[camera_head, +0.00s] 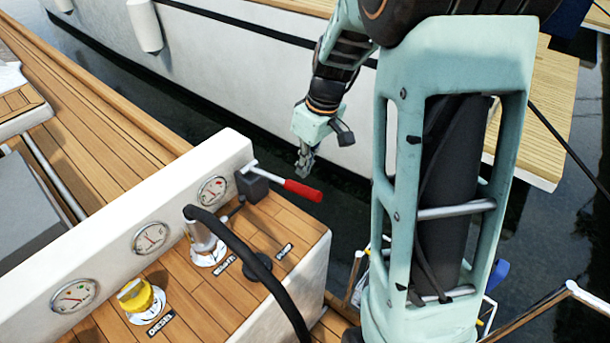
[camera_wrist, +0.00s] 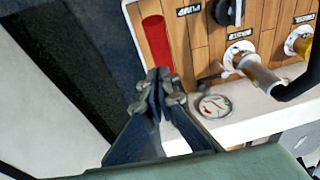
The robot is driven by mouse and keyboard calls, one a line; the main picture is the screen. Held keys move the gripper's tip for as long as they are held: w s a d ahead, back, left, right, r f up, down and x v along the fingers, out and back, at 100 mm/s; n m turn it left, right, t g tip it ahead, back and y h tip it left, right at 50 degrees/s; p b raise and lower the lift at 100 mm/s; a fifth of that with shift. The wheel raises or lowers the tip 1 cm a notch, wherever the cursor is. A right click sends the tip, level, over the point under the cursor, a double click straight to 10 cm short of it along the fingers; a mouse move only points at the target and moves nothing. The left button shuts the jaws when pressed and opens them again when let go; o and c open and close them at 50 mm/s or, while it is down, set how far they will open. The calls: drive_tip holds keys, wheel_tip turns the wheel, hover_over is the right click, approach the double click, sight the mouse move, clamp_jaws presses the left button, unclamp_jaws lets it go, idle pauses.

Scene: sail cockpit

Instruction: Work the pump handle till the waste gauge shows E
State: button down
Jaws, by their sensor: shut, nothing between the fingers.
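The pump handle is a red grip (camera_head: 303,190) on a metal lever, sticking out to the right from a dark pump block (camera_head: 252,186) at the end of the white coaming. It also shows red in the wrist view (camera_wrist: 157,43). My gripper (camera_head: 304,170) is shut and empty, apart from the grip and just above it in the head picture. In the wrist view its closed fingertips (camera_wrist: 161,80) appear just below the red grip. The gauge nearest the pump (camera_head: 212,191) also shows in the wrist view (camera_wrist: 215,105); its needle reading is too small to tell.
Two more gauges (camera_head: 150,238) (camera_head: 74,296) sit along the coaming. A yellow diesel cap (camera_head: 136,296) and a metal fitting with a black hose (camera_head: 250,262) stand on the teak deck. A white hull (camera_head: 240,60) lies beyond dark water. Open air surrounds the grip's right end.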

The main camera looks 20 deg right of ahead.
drive_tip(key=shift+s+f, duration=0.25)
drive_tip(key=shift+f, duration=0.4)
drive_tip(key=shift+s+f, duration=0.2)
drive_tip(key=shift+f, duration=0.4)
